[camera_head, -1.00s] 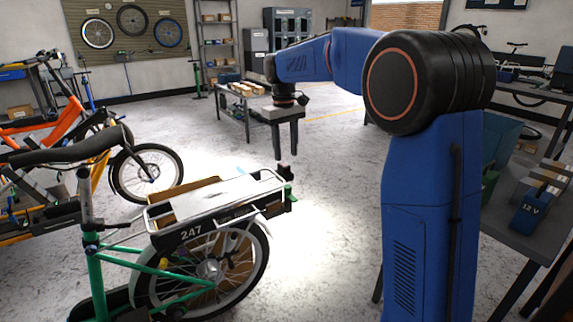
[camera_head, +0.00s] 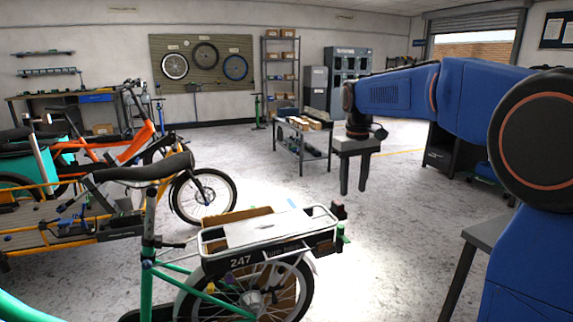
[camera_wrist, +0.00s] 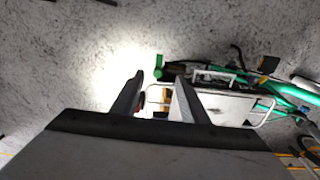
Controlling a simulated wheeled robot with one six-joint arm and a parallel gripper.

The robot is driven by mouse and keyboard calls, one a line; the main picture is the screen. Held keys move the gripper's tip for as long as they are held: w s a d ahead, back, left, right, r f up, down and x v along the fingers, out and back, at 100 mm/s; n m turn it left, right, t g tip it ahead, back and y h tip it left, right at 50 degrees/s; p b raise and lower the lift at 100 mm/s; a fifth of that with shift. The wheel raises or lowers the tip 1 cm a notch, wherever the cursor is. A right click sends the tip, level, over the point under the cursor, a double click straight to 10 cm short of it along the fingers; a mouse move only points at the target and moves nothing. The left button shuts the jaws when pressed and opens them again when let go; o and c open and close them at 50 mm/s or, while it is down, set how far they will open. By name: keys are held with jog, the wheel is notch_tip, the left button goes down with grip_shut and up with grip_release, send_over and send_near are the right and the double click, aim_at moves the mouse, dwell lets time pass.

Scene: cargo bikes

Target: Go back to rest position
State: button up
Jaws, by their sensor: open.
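My gripper (camera_head: 352,188) hangs pointing down from the blue arm, above the floor and to the right of the green cargo bike's rear rack (camera_head: 270,229). Its two fingers are apart with nothing between them. In the wrist view my gripper (camera_wrist: 158,98) is open, and the rack (camera_wrist: 222,104) shows beyond and to the right of the fingers. The rack belongs to the green bike (camera_head: 175,268), which has the number 247 on a black panel. A white plate lies on the rack, and a cardboard piece (camera_head: 238,215) shows behind it.
An orange bike (camera_head: 125,150) and a yellow-framed cargo bike (camera_head: 60,240) stand at the left. A low table with boxes (camera_head: 302,138) stands behind my gripper. A grey table edge (camera_head: 484,234) is at the right. Open floor (camera_head: 385,225) lies between.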

jog(key=s+d+f+m+t, duration=0.1)
jog(key=s+d, duration=0.1)
jog(key=s, duration=0.8)
jog(key=s+d+f+m+t, duration=0.1)
jog(key=s+d, duration=0.1)
jog(key=s, duration=0.8)
jog(key=s+d+f+t, duration=0.1)
jog(key=s+f, duration=0.4)
jog(key=s, duration=0.3)
jog(key=s+f+m+t, duration=0.1)
jog(key=s+f, duration=0.5)
jog(key=s, duration=0.2)
jog(key=shift+s+d, duration=0.2)
jog(key=shift+d, duration=0.15)
